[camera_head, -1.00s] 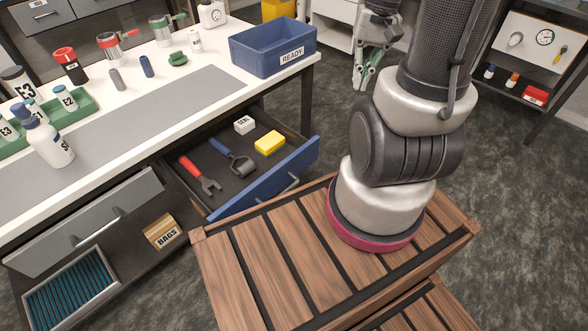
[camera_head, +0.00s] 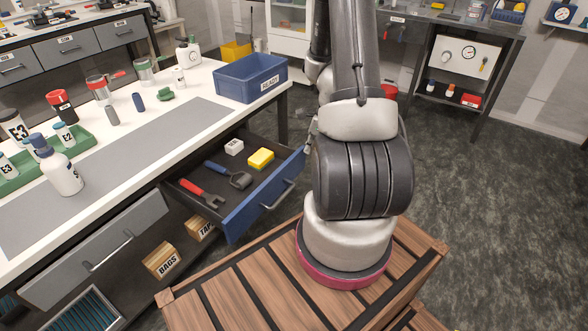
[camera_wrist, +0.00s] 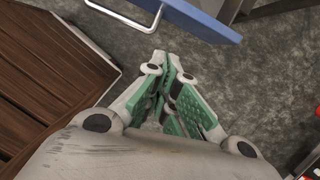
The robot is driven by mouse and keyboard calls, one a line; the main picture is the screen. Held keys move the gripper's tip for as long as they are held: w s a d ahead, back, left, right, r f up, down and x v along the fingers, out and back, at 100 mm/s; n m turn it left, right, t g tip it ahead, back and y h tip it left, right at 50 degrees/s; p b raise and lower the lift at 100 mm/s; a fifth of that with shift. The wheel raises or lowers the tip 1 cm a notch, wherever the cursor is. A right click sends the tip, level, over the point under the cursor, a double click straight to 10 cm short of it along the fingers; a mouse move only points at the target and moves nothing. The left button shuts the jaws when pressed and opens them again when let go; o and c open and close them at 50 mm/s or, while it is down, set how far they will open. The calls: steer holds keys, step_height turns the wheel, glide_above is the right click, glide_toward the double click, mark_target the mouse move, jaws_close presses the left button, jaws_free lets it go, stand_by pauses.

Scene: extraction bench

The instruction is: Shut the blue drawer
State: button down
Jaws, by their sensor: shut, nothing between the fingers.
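The blue drawer (camera_head: 262,200) under the bench is pulled open, its blue front with a grey handle (camera_head: 278,194) facing my base. Inside lie a red-handled wrench (camera_head: 203,194), a blue-handled tool (camera_head: 228,174), a yellow block (camera_head: 261,158) and a small white box (camera_head: 234,147). In the wrist view, part of the blue front (camera_wrist: 205,17) and its handle (camera_wrist: 128,12) show at the top. My gripper (camera_wrist: 170,68), with green finger pads, is shut and empty, just below the blue front in that picture, over grey floor. In the head view my arm mostly hides it.
The white bench top holds a blue READY bin (camera_head: 250,78), a green tray (camera_head: 72,150) and bottles. My wooden-slatted base lies close to the blue drawer. Floor at the right is clear.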

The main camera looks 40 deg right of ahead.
steer(key=w+a+f+m, duration=0.1)
steer(key=w+f, duration=0.5)
steer(key=f, duration=0.3)
steer(key=shift+w+a+f+m, duration=0.2)
steer(key=shift+f+m, duration=0.1)
steer(key=shift+f, duration=0.1)
stand_by(0.4)
